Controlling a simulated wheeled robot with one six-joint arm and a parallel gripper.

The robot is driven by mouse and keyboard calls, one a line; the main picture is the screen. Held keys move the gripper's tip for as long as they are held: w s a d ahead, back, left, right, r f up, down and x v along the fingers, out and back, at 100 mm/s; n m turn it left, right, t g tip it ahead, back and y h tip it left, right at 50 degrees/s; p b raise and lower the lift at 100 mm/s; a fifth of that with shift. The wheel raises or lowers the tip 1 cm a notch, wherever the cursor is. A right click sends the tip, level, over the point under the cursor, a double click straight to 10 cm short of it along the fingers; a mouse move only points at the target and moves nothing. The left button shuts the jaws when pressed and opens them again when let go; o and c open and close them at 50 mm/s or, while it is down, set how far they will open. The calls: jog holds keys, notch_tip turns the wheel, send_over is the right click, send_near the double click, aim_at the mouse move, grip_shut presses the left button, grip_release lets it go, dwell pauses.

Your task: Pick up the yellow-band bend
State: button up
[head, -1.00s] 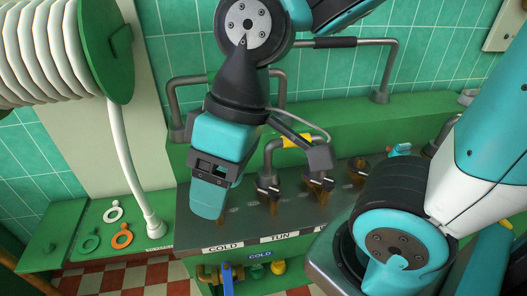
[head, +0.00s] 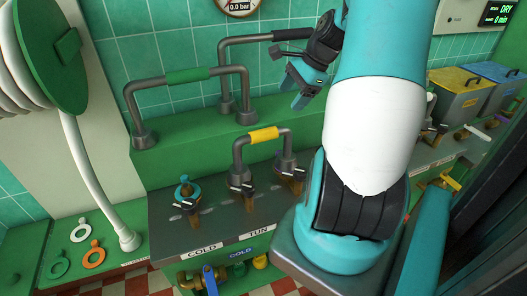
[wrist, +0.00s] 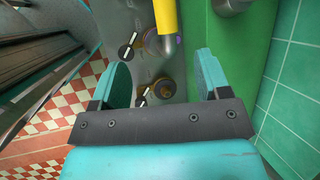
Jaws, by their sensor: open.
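The yellow-band bend (head: 263,135) is a grey pipe arch with a yellow sleeve on its top. It stands upright on the steel counter (head: 215,225), its legs at two fittings with black-handled valves. My gripper (head: 294,90) is open and empty, in the air above and to the right of the bend in the head view. In the wrist view the yellow band (wrist: 165,14) shows at the top edge, beyond the open fingers (wrist: 165,80) and not between them. Part of the bend is cut off there.
A green-band bend (head: 188,76) stands on the green ledge behind, beside a dark-sleeved pipe (head: 291,34). A teal fitting (head: 184,190) and several black-handled valves sit along the counter. Colored rings (head: 94,255) lie at left. Lidded boxes (head: 462,88) stand at right.

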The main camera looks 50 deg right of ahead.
aim_at(265, 131)
jog(key=p+x, duration=0.1)
jog(key=x, duration=1)
jog(key=shift+w+f+p, duration=0.15)
jog(key=shift+f+p, duration=0.2)
jog(key=shift+w+p+x, duration=0.15)
jog(key=shift+p+x, duration=0.4)
jog(key=shift+x, duration=0.8)
jog(key=shift+w+p+x, duration=0.15)
jog(key=shift+p+x, duration=0.35)
jog(key=shift+x, duration=0.8)
jog(key=shift+d+r, duration=0.1)
jog(key=shift+d, duration=0.1)
jog(key=c, duration=1.2)
jog(key=shift+o, duration=0.2)
jog(key=shift+r, duration=0.1)
notch_tip(265, 131, up, 20)
jog(key=b, duration=0.2)
